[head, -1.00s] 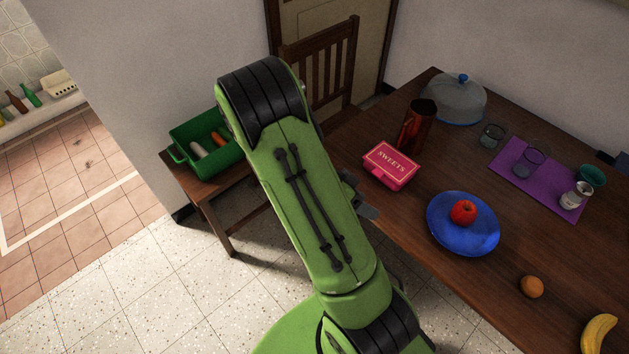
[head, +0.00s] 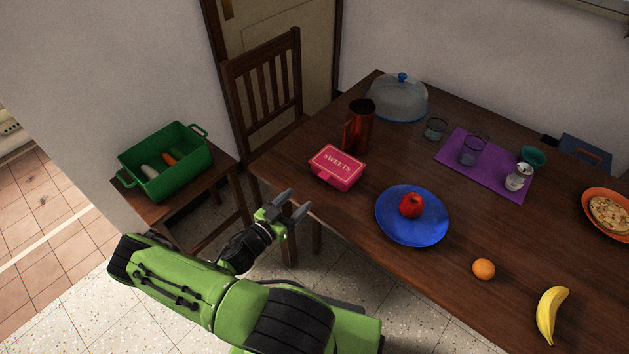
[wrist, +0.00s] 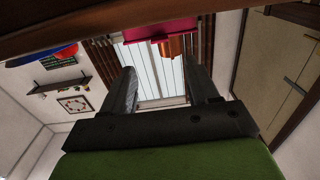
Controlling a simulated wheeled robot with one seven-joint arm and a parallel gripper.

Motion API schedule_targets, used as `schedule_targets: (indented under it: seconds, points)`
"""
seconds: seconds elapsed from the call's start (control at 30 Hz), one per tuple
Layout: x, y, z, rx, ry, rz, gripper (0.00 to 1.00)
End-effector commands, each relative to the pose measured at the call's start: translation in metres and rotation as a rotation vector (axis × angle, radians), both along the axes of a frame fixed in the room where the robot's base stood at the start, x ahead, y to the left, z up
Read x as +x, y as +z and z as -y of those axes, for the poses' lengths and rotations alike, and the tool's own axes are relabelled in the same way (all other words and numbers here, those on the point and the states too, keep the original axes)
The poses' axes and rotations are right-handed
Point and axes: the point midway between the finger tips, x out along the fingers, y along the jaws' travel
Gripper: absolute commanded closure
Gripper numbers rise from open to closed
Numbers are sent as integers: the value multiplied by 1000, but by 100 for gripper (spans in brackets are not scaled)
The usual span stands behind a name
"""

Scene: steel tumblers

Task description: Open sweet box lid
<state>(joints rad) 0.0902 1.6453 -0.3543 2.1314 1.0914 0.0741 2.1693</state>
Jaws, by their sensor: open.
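The pink sweet box (head: 337,167), marked SWEETS on its lid, sits near the left edge of the dark wooden table, with its lid down. My gripper (head: 291,204) is open and empty, just off the table's near-left edge, lower left of the box and apart from it. In the wrist view my gripper's two fingers (wrist: 165,85) stand apart with nothing between them. A pink strip of the sweet box (wrist: 160,30) shows beyond the table edge at the top of that view.
A copper jug (head: 358,126) stands just behind the box. A blue plate (head: 412,233) with a red apple (head: 411,205) lies to its right. A wooden chair (head: 266,85) is at the table's far left. A green crate (head: 166,163) with vegetables rests on a side table.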

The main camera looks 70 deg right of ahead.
Motion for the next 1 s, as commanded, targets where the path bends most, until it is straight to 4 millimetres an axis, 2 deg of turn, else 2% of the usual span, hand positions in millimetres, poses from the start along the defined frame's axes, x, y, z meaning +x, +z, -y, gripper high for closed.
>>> schedule_targets:
  seconds: [0.2, 0.4, 0.53, 0.77, 1.0]
  points:
    - [-24, -1, 52, -1, -6, 0, 40]
    - [-37, -1, 86, 2, -3, 1, 40]
    - [-40, -1, 94, 2, -1, -1, 40]
    - [-40, 0, 95, 2, 0, -1, 40]
    - [-40, 0, 95, 2, -1, -1, 77]
